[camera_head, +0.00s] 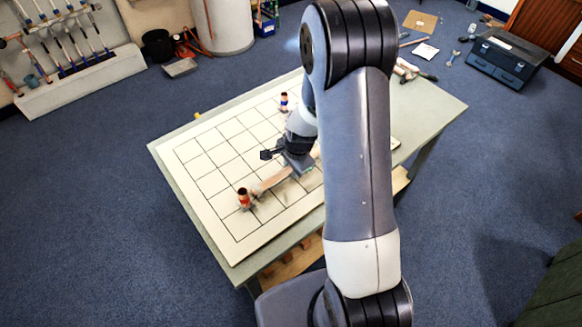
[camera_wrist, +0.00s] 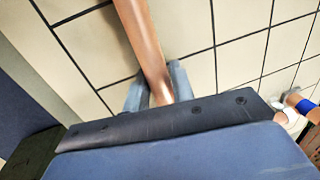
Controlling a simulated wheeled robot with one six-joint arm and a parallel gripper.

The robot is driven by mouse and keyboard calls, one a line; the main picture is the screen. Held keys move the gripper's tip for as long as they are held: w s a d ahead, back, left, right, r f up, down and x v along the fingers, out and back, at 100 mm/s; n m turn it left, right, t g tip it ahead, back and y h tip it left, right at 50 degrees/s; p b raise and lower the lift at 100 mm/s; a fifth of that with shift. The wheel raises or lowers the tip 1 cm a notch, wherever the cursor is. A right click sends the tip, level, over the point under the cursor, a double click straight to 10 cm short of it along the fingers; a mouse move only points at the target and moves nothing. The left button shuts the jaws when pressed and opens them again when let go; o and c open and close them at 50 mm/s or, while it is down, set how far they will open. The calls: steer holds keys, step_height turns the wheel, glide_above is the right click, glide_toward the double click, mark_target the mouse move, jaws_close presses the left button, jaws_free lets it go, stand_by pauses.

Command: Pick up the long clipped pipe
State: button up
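A copper pipe (camera_head: 271,182) shows on the gridded white board in the head view, running from beside a red-banded fitting (camera_head: 243,198) up towards my gripper (camera_head: 292,166). In the wrist view the pipe (camera_wrist: 145,40) runs from the top edge down between the two grey fingers of my gripper (camera_wrist: 158,88). The fingers lie close against both its sides, with no clear gap. My gripper's body hides the pipe's near end. I cannot tell whether the pipe is lifted off the board. No clip is clearly visible on it.
The gridded board (camera_head: 214,152) lies on a grey-green table (camera_head: 440,101). A blue-banded fitting (camera_head: 284,101) stands at its far side; blue and orange bands (camera_wrist: 302,103) show right in the wrist view. Tools (camera_head: 412,72) lie at the table's far right. My arm hides the table's middle.

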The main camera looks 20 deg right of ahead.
jaws_close()
stand_by(0.4)
